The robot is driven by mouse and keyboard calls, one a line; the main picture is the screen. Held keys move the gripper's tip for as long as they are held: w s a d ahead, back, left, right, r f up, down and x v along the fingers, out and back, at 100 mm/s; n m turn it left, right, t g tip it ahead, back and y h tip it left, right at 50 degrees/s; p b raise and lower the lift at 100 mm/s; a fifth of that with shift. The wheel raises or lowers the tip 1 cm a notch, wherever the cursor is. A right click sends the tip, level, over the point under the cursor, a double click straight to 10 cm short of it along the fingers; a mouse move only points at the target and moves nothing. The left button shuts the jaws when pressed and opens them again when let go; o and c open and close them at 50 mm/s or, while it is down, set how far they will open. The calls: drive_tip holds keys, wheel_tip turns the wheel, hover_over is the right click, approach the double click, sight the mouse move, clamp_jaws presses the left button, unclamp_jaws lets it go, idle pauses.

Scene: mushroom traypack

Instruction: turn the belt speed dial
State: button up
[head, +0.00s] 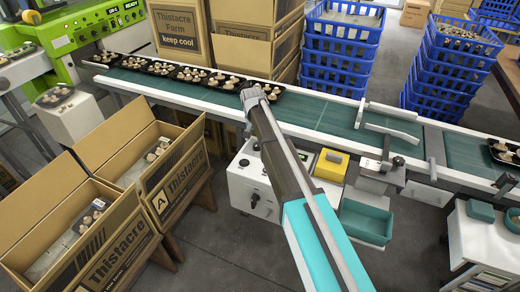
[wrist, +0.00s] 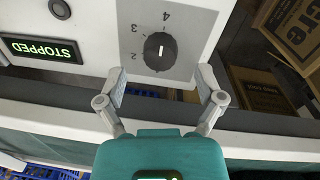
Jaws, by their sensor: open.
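The belt speed dial (wrist: 158,47) is a round black knob with a short white line, on a grey plate marked 2, 3 and 4 in the wrist view. The line runs nearly up and down in that view; I cannot tell which end points. My gripper (wrist: 161,76) is open and empty, with one finger on each side below the dial, apart from it. The dial sits on a white control box (wrist: 95,22), which also shows in the head view (head: 240,187) beneath the belt. My arm hides part of the box there, and the fingers are not clear in that view.
A display (wrist: 42,49) beside the dial reads STOPPED, upside down. The green belt (head: 325,113) carries black trays of mushrooms at its left. Open cartons (head: 62,205) stand left of the box; a yellow bin (head: 331,165) and a teal bin (head: 365,222) sit right of my arm.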

sight(258, 145)
drive_tip(key=shift+d+f+b, duration=0.15)
drive_tip(key=shift+f+b, duration=1.2)
drive_tip(key=shift+f, duration=0.35)
drive_tip(key=c, duration=1.1)
drive_tip(key=shift+d, duration=0.5)
drive_tip(key=shift+a, duration=0.3)
drive_tip(key=shift+c, duration=0.3)
